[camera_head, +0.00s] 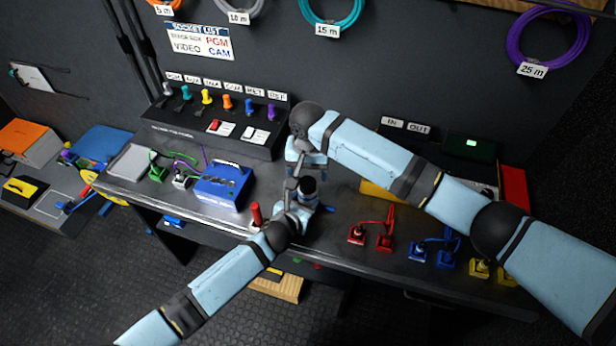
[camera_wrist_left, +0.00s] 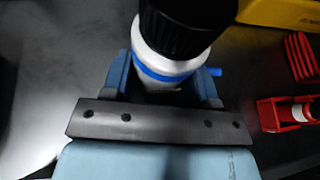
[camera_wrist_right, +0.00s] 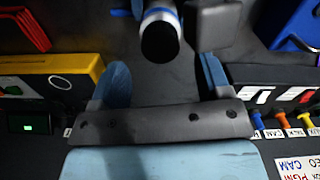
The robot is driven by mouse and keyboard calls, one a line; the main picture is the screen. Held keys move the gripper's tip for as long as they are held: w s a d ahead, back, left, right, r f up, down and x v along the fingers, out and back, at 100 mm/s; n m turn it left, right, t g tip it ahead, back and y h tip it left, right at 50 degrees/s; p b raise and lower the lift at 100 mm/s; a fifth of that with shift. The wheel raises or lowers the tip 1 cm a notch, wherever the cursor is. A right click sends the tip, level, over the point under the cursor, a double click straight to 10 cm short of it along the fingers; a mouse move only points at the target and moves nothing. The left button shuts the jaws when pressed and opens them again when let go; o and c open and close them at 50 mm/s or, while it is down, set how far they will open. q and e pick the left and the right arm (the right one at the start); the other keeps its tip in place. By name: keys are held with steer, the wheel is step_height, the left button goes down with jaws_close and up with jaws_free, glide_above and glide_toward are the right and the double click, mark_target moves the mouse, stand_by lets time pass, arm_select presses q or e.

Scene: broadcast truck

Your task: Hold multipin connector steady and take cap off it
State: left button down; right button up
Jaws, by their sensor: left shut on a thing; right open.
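The multipin connector (camera_wrist_left: 165,68) has a white body with a blue ring. It stands upright in my left gripper (camera_wrist_left: 166,88), shut on its body. The black cap (camera_wrist_left: 188,25) sits on the connector's top end; it also shows in the head view (camera_head: 309,186). My right gripper (camera_wrist_right: 164,75) is open and empty, above the cap. In the right wrist view, the cap (camera_wrist_right: 160,42) lies ahead of the open fingers and between their lines, apart from both. The connector's lower end is hidden by my left gripper.
A blue box (camera_head: 222,186) stands left on the bench (camera_head: 340,257), with a red-handled thing (camera_head: 256,213) near the front edge. Red plugs (camera_head: 370,236), blue plugs (camera_head: 434,250) and yellow plugs lie to the right. A socket panel (camera_head: 215,128) stands behind.

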mark_target(308, 182)
steer(key=shift+w+a+r+m, duration=0.1)
steer(key=shift+w+r+m, duration=0.05)
steer(key=shift+r+m, duration=0.85)
steer(key=m, duration=0.1)
steer(key=r+m, duration=0.1)
steer(key=m, duration=0.1)
steer(key=shift+r, duration=0.25)
steer(key=shift+m, duration=0.8)
steer(key=shift+f, duration=3.85)
steer(key=c, duration=1)
steer(key=n, duration=0.6)
steer(key=shift+n, duration=0.3)
